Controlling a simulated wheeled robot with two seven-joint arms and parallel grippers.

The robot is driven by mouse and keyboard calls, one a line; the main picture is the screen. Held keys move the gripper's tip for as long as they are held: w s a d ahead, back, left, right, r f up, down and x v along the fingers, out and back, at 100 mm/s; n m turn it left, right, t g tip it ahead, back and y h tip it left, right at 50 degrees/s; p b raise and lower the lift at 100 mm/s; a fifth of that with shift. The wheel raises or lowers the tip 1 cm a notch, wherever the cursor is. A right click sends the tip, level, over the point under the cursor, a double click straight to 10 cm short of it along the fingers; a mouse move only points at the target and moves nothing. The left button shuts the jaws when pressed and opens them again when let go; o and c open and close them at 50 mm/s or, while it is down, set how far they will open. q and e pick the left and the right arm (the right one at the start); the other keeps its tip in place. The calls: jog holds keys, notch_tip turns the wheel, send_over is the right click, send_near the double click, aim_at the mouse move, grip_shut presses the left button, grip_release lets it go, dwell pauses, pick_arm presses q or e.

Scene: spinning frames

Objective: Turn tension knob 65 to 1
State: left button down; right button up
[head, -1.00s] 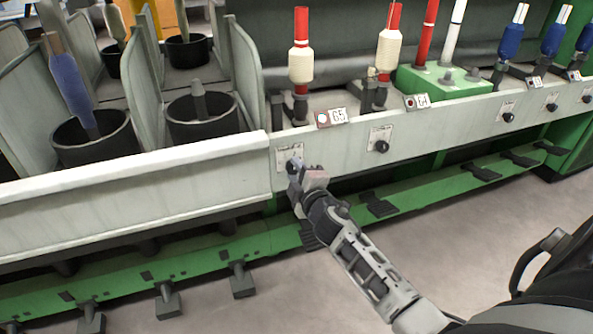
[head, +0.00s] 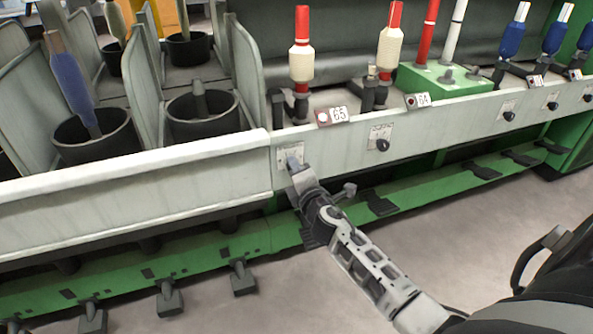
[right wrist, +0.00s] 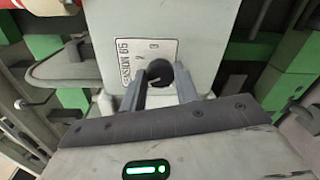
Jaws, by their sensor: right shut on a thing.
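The tension 65 dial plate (head: 286,153) is on the white rail below the label 65 (head: 339,114). In the right wrist view its printed plate (right wrist: 133,60) reads TENSION 65. The dark round knob (right wrist: 158,72) sits between the fingers of my right gripper (right wrist: 160,92), which is shut on it. In the head view my right gripper (head: 295,168) reaches up to the plate from below and hides the knob. The knob's exact pointer setting is hard to read. My left gripper is not in view.
Another knob (head: 382,145) is to the right under label 64 (head: 423,100). Bobbins stand above the rail, such as a cream one (head: 301,62). A green foot rail (head: 205,258) with dark pedals runs below. The grey floor in front is clear.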

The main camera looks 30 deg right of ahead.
jog(key=shift+f, duration=0.1)
jog(key=o, duration=1)
jog(key=shift+c, duration=0.2)
jog(key=shift+s, duration=0.1)
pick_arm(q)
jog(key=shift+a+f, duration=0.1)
pick_arm(e)
jog(key=v, duration=1.6)
